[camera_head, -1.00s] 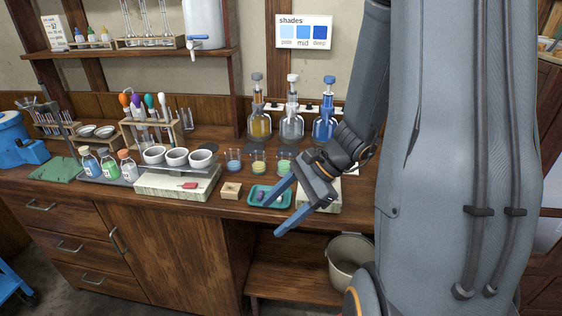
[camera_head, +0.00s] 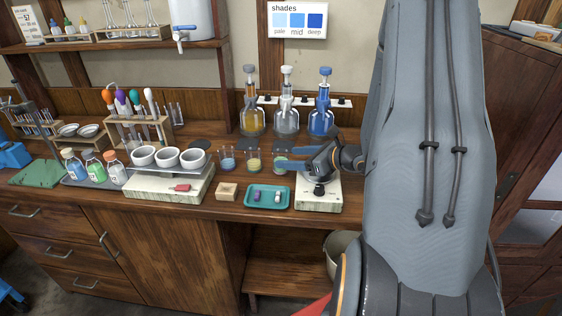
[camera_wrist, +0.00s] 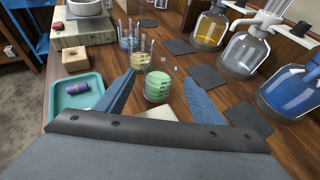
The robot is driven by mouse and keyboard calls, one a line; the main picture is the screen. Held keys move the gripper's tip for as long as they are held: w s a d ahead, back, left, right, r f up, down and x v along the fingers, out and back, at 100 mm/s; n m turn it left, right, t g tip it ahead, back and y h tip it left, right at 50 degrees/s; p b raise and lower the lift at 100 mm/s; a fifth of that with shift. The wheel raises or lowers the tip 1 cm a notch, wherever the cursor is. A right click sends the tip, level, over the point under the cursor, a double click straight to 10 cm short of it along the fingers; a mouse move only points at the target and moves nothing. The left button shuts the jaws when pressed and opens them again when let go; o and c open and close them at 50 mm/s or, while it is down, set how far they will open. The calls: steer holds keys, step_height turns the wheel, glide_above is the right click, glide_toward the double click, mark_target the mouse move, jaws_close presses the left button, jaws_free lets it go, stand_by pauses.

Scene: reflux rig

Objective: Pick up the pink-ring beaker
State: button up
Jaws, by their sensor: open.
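Three small glass beakers stand in a row on the bench: one with blue liquid (camera_head: 228,163), one with yellow (camera_head: 253,164) and one with green (camera_head: 281,160). The wrist view shows them too: blue (camera_wrist: 127,42), yellow (camera_wrist: 140,58) and green (camera_wrist: 158,86). I cannot make out a pink ring on any of them. My gripper (camera_wrist: 159,79) is open and low over the bench. Its blue fingers lie on either side of the green beaker, which stands between the fingertips. In the head view my gripper (camera_head: 268,170) partly hides the green beaker.
A teal tray (camera_head: 251,205) with a purple item lies in front, beside a small wooden block (camera_head: 227,191). A pale box-shaped device (camera_head: 318,204) sits below my wrist. Glass bottles with yellow (camera_head: 252,121), clear (camera_head: 287,122) and blue (camera_head: 320,121) contents stand behind, near dark mats.

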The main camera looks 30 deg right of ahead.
steer(key=shift+x, duration=1.2)
steer(key=shift+s, duration=0.1)
steer(key=c, duration=1.2)
steer(key=shift+r, duration=0.25)
steer(key=shift+r+b, duration=0.85)
steer(key=shift+r, duration=3.6)
step_height(320, 180, up, 6)
steer(key=p, duration=0.3)
glide_above(287, 172)
steer(key=shift+w+f, duration=0.15)
steer(key=shift+w, duration=0.05)
